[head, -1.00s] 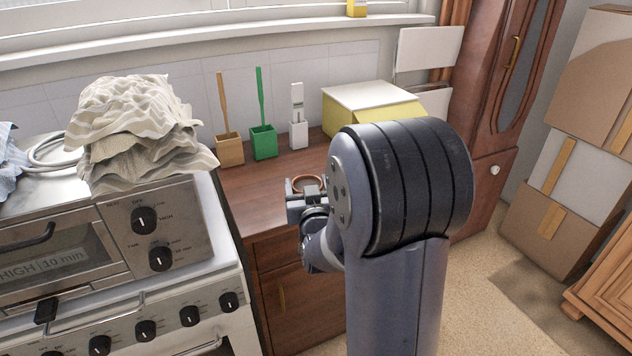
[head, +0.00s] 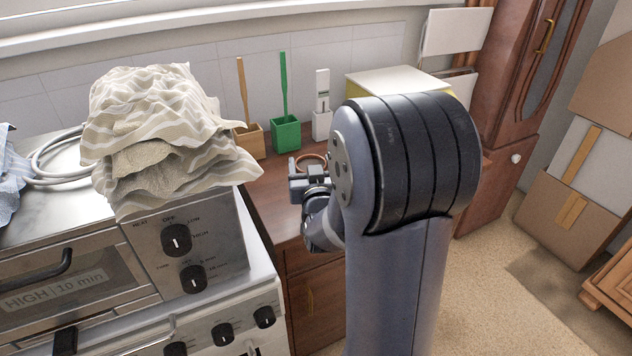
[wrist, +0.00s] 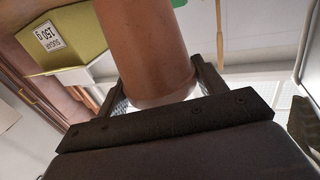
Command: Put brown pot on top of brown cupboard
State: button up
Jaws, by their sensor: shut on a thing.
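The brown pot (wrist: 150,45) fills the upper middle of the wrist view as a smooth reddish-brown round body between my two fingers. My gripper (head: 308,176) is shut on it. In the head view only the pot's ring-like rim (head: 313,156) shows behind the gripper; the rest is hidden by my gripper and arm. The brown cupboard (head: 272,190) is a low wooden unit right of the stove, with its flat top partly hidden by my arm. The pot appears over or near that top; I cannot tell whether it touches.
An orange holder (head: 250,142), a green holder (head: 286,135) and a white holder (head: 322,125) stand at the back of the top, beside a yellow-and-white box (head: 395,82). Left is an oven (head: 100,275) with piled cloths (head: 160,130). A tall wardrobe (head: 510,110) stands right.

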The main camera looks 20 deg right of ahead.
jog(key=shift+f, duration=2.55)
jog(key=shift+f+b, duration=0.15)
jog(key=shift+b, duration=0.3)
jog(key=o, duration=1.1)
jog(key=shift+o, duration=0.2)
jog(key=shift+r+p, duration=0.25)
jog(key=shift+p, duration=0.1)
jog(key=b+v, duration=0.2)
jog(key=v, duration=1)
